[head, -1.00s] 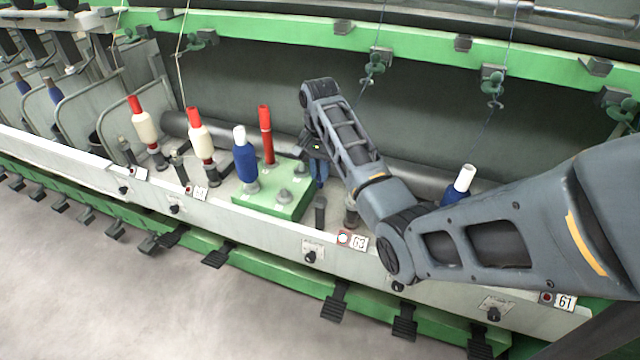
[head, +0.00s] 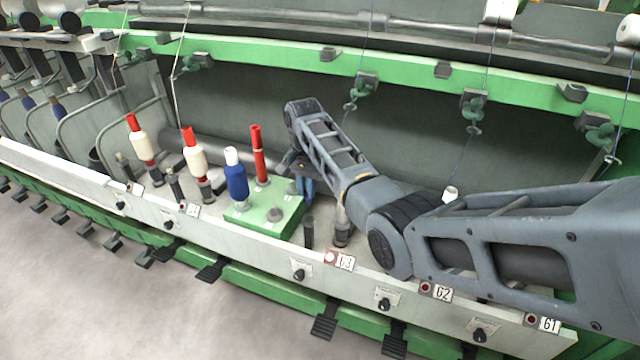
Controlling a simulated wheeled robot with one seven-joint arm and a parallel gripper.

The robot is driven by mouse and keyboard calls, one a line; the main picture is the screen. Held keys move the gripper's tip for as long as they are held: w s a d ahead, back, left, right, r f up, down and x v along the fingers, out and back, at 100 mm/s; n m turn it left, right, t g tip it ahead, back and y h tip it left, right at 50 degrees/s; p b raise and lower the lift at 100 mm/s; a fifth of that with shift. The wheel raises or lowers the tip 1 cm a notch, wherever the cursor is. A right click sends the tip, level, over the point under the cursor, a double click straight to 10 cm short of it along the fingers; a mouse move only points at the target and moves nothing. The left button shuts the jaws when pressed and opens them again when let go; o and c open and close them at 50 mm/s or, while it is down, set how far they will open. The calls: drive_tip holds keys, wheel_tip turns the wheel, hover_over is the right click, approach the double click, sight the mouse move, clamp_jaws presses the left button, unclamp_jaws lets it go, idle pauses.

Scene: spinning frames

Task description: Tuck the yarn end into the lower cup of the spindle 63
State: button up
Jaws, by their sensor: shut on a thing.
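The label 63 (head: 345,262) is on the white rail. Behind it stands the grey spindle 63 (head: 341,228), with a bare, upright lower part; its upper part is hidden behind my arm. My gripper (head: 305,187) points down just left of the spindle, at the right end of the green block, apart from the spindle as far as I can tell. Its blue fingers are shut, and what they hold is too thin to make out. A thin yarn (head: 346,112) runs down from the green guide above and disappears behind my arm.
A green block (head: 268,215) carries a blue bobbin (head: 237,178) and a red tube (head: 259,158). Cream bobbins (head: 195,160) stand farther left. A short dark post (head: 308,232) stands before my gripper. A white bobbin top (head: 450,193) shows behind my arm at right.

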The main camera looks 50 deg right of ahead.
sight(308, 204)
drive_tip(key=shift+f+b, duration=2.9)
drive_tip(key=shift+f, duration=0.6)
drive_tip(key=o, duration=0.8)
drive_tip(key=shift+r, duration=0.1)
drive_tip(key=shift+r, duration=3.8)
